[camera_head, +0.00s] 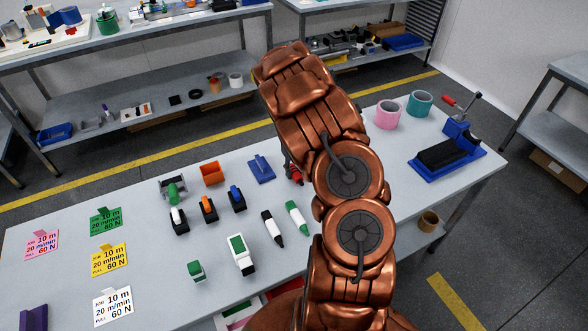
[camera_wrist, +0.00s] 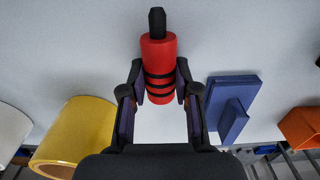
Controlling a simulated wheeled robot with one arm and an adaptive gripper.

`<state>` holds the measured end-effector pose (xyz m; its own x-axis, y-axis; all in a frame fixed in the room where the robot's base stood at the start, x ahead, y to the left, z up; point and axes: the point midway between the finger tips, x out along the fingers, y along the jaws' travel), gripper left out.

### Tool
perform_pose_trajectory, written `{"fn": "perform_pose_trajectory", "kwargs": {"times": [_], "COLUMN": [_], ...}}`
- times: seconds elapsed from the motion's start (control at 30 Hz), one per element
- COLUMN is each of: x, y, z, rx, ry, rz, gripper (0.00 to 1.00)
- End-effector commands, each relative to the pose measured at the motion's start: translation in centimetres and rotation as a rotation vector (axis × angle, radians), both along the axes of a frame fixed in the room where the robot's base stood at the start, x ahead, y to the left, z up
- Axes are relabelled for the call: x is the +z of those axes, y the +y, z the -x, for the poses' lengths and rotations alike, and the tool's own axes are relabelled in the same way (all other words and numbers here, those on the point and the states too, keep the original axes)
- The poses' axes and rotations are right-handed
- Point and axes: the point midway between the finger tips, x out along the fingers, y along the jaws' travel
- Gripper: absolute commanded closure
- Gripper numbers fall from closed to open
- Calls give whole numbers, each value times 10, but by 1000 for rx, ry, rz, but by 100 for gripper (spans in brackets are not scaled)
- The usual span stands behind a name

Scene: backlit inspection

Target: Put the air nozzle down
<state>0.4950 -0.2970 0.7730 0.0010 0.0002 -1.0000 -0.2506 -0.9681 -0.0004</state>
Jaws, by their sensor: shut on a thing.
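The air nozzle, a red cylinder with black rings and a black tip (camera_wrist: 159,50), is between the two fingers of my gripper (camera_wrist: 160,88) in the wrist view. The fingers are shut on its sides, and the tip points to the top of the picture. In the head view a little of its red body (camera_head: 296,174) shows beside my arm, over the grey table (camera_head: 140,270). My arm hides most of the gripper there. I cannot tell whether the nozzle touches the table.
A blue block-like holder (camera_head: 261,169) stands close left of the nozzle, with an orange bin (camera_head: 211,173) beyond it. Several tools and markers lie nearer. Pink (camera_head: 388,114) and teal (camera_head: 420,103) rolls and a blue-based fixture (camera_head: 447,156) stand right. A yellow roll (camera_wrist: 75,135) shows in the wrist view.

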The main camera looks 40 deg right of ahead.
Motion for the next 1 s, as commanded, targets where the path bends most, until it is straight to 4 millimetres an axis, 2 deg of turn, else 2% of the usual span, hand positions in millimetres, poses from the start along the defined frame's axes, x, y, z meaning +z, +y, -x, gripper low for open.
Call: {"fn": "perform_pose_trajectory", "kwargs": {"times": [0.2,0.23,0.43,0.77,1.0], "x": [-5,-3,-3,-2,13], "y": [0,0,0,0,-1], "z": [0,0,0,0,-1], "rx": [0,0,0,0,0], "ry": [0,0,0,0,-3], "rz": [0,0,0,0,3], "gripper": [100,66,46,44,44]}}
